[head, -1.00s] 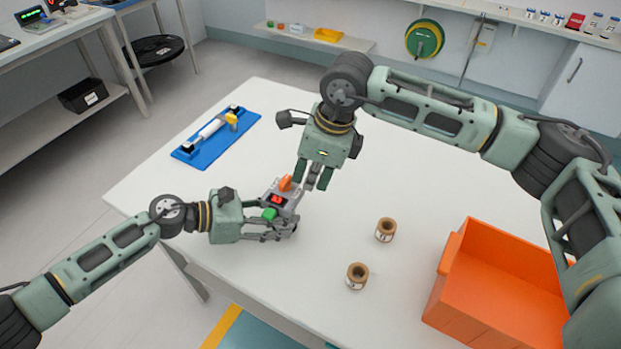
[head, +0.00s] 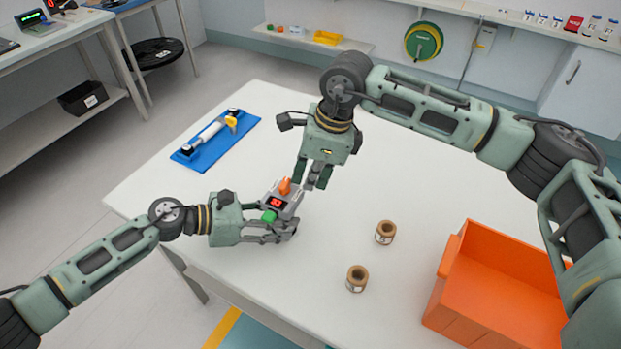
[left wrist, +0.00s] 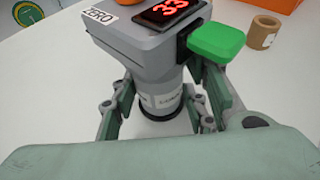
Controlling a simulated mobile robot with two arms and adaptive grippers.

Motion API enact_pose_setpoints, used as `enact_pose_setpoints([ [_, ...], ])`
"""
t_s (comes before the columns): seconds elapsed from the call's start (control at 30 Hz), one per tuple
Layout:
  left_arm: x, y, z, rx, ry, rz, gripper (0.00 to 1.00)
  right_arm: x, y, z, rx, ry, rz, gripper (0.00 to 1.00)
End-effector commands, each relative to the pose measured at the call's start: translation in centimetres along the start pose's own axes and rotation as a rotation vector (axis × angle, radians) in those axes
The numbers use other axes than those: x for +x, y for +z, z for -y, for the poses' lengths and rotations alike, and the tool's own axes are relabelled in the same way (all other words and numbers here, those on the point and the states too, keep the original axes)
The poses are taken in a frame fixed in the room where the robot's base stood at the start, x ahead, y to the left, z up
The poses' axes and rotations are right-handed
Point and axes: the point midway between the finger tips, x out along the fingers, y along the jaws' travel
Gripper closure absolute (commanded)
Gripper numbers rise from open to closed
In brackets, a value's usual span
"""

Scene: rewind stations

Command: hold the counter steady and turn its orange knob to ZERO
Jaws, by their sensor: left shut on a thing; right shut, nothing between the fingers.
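The grey counter (head: 291,197) stands upright on the white table, with a red lit display (head: 277,203), a green button (head: 269,216) and an orange knob (head: 284,187). My left gripper (head: 283,231) is shut on the counter's lower body. In the left wrist view its fingers flank the narrow neck below the counter's head (left wrist: 150,50). There the display (left wrist: 172,10) reads what looks like 33, beside a ZERO label (left wrist: 100,15); the knob is mostly cut off at the top. My right gripper (head: 315,183) is shut and empty, just right of the knob; I cannot tell whether it touches it.
A blue board (head: 207,150) with a white cylinder lies at the table's back left. Two brown spools (head: 385,232) (head: 357,278) stand to the right of the counter. An orange bin (head: 490,285) is at the right. The table's middle is clear.

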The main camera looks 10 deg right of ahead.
Motion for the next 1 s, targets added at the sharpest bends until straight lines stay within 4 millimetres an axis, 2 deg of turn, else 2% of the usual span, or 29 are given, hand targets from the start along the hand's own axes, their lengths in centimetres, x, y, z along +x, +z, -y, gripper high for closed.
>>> enact_pose_setpoints([
  [1.0,0.04,-0.22,0.10,0.000,-0.002,-0.003,0.90,0.00,0.10,0.63,-0.105,0.025,0.001,1.00],
])
